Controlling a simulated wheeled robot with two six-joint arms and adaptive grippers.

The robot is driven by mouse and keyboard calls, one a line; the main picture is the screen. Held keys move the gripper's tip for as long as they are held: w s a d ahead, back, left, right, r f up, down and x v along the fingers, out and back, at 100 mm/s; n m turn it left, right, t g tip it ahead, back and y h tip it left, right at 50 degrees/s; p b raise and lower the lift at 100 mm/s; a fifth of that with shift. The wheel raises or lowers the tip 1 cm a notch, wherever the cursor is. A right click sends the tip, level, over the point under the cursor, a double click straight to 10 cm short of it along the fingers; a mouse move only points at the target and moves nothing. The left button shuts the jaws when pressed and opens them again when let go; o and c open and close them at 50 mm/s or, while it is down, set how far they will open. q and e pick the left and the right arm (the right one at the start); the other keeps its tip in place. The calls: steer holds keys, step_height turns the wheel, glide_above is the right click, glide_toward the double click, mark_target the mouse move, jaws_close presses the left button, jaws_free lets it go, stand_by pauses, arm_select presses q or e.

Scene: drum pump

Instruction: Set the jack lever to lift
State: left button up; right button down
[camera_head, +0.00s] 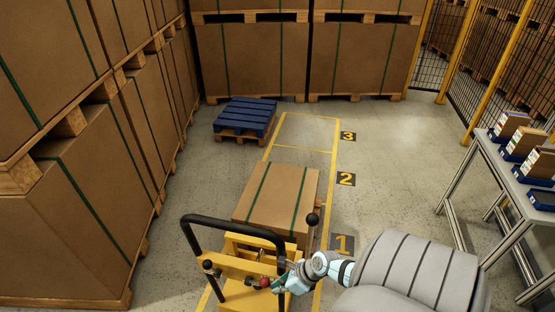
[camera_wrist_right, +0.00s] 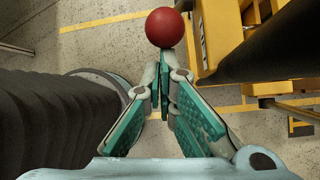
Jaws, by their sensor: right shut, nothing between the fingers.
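The yellow jack (camera_head: 240,262) with a black handle bar (camera_head: 222,220) stands at the bottom centre of the head view. A red ball knob (camera_head: 265,283) shows on its near side; it is also large at the top of the right wrist view (camera_wrist_right: 166,27). A lever with a black ball (camera_head: 312,219) rises at the jack's right side. I cannot tell which knob belongs to the jack lever. My right gripper (camera_head: 275,285) is shut and empty, its fingertips right at the red ball; whether they touch is unclear. It also shows in the wrist view (camera_wrist_right: 166,60). My left gripper is out of view.
A strapped carton (camera_head: 280,195) stands just beyond the jack, inside yellow floor lines. A blue pallet (camera_head: 245,117) lies farther back. Tall cartons (camera_head: 50,230) line the left. A table (camera_head: 510,170) with small boxes stands at right. Floor between carton and table is clear.

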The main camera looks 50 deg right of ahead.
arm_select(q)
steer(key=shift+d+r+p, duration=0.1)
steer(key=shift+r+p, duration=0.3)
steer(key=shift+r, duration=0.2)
arm_select(e)
steer(key=shift+w+r, duration=0.5)
steer(key=shift+r, duration=0.1)
steer(key=shift+w+a+r, duration=0.1)
steer(key=s+d+f+b, duration=0.1)
steer(key=s+f+b, duration=0.3)
arm_select(q)
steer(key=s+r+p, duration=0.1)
steer(key=p, duration=0.4)
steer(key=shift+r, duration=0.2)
arm_select(e)
step_height(320, 180, up, 11)
steer(key=s+d, duration=0.1)
steer(key=s, duration=0.1)
steer(key=shift+s+d, duration=0.25)
steer(key=shift+f, duration=0.2)
